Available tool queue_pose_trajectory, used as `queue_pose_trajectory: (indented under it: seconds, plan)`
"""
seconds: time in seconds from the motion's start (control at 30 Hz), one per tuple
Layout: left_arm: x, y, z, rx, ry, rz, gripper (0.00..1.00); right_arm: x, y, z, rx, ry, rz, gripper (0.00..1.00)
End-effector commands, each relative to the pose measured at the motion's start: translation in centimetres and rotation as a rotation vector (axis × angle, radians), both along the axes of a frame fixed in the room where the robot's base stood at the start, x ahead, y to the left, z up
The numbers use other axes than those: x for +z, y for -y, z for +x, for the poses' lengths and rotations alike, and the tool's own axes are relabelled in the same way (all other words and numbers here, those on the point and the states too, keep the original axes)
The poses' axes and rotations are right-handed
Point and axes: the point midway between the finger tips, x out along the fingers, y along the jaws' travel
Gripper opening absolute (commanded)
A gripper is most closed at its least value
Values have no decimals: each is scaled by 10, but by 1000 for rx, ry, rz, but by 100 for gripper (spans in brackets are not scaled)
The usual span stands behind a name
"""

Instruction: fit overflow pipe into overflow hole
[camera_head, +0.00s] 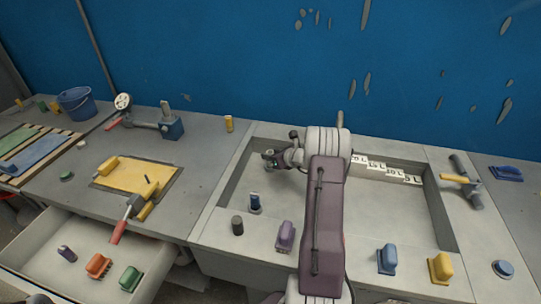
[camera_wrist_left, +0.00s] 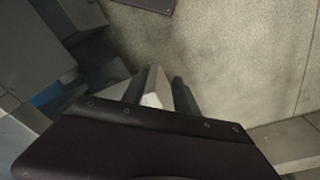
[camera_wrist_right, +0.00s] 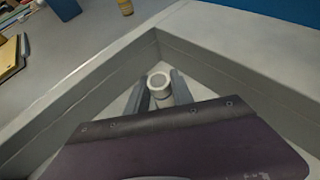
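My right gripper (camera_head: 270,158) is low in the back left corner of the sunken mould tray (camera_head: 232,188). In the right wrist view, a pale grey hollow pipe (camera_wrist_right: 158,82) sits between its fingers (camera_wrist_right: 160,88), which lie close against both sides. I take it for the overflow pipe. It looks upright, its open end facing the camera, near the corner where two tray walls meet. The overflow hole is hidden, and I cannot tell whether the pipe is in it. My left gripper (camera_wrist_left: 157,90) is outside the head view; its fingers look apart, with a pale block-like surface showing between them.
White number tags (camera_head: 385,168) line the tray's back right side. A dark cylinder (camera_head: 237,225) and purple (camera_head: 285,236), blue (camera_head: 387,259) and yellow (camera_head: 440,266) handled tools stand on the front ledge. A yellow cylinder (camera_head: 229,123) stands behind.

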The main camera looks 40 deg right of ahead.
Motion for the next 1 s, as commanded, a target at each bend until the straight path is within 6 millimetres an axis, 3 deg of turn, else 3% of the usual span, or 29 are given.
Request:
queue_pose_trajectory:
  seconds: [0.43,0.8,1.0]
  plan:
    - [6,0,0,0,0,0,36,7,1,-3,-1,0,0,47]
    - [10,0,0,0,0,0,36,50,3,-82,-4,0,0,47]
    - [11,0,0,0,0,0,36,61,3,-104,-2,0,1,47]
